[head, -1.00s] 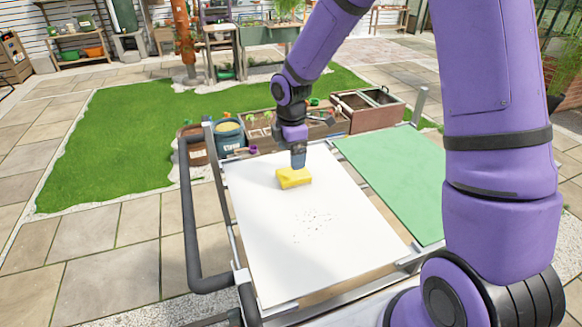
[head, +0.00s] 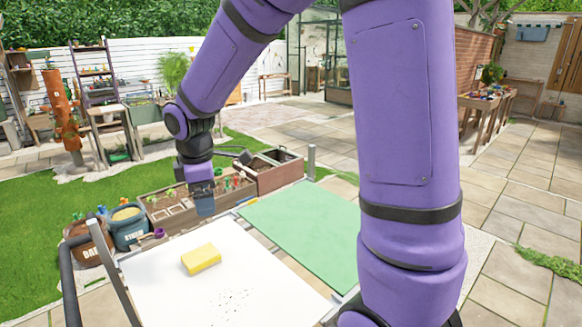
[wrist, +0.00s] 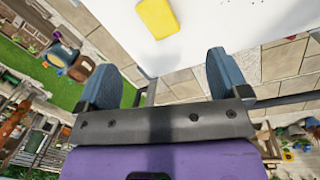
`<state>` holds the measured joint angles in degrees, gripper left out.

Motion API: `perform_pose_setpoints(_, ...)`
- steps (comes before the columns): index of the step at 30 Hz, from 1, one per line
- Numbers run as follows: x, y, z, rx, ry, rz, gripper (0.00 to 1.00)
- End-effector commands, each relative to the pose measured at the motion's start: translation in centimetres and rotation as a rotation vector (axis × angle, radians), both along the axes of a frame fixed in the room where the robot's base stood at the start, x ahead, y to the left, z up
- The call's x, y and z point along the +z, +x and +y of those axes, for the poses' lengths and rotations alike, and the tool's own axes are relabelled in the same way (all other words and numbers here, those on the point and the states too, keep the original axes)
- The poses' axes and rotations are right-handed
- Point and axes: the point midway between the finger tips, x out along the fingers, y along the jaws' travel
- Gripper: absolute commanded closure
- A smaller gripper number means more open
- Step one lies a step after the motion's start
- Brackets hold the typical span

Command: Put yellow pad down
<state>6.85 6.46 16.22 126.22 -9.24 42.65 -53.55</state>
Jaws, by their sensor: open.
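The yellow pad (head: 201,258) lies flat on the white board (head: 160,290), towards its far side. It also shows at the top of the wrist view (wrist: 157,18), beyond my fingers. My gripper (head: 206,212) is above and beyond the far edge of the board, apart from the pad. In the wrist view my gripper (wrist: 160,75) has its two blue-grey fingers spread wide with nothing between them. Dark specks (head: 232,298) are scattered on the board nearer to me than the pad.
A green panel (head: 305,225) lies right of the white board. Beyond the far edge stand labelled buckets (head: 127,226), a wooden planter (head: 180,200) and a brown box (head: 270,172). A dark rail (head: 68,275) runs along the left. The board around the pad is clear.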

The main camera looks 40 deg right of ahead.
Motion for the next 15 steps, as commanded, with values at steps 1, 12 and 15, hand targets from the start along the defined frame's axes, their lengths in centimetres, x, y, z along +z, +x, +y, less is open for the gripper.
perform_pose_setpoints(1,1.3,-0.9,-0.3,-0.047,-0.002,-0.024,0.07)
perform_pose_setpoints(12,7.8,-8.0,-2.3,-0.426,0.047,-0.158,0.07)
perform_pose_setpoints(15,9.2,-10.1,-2.8,-0.528,0.075,-0.195,0.07)
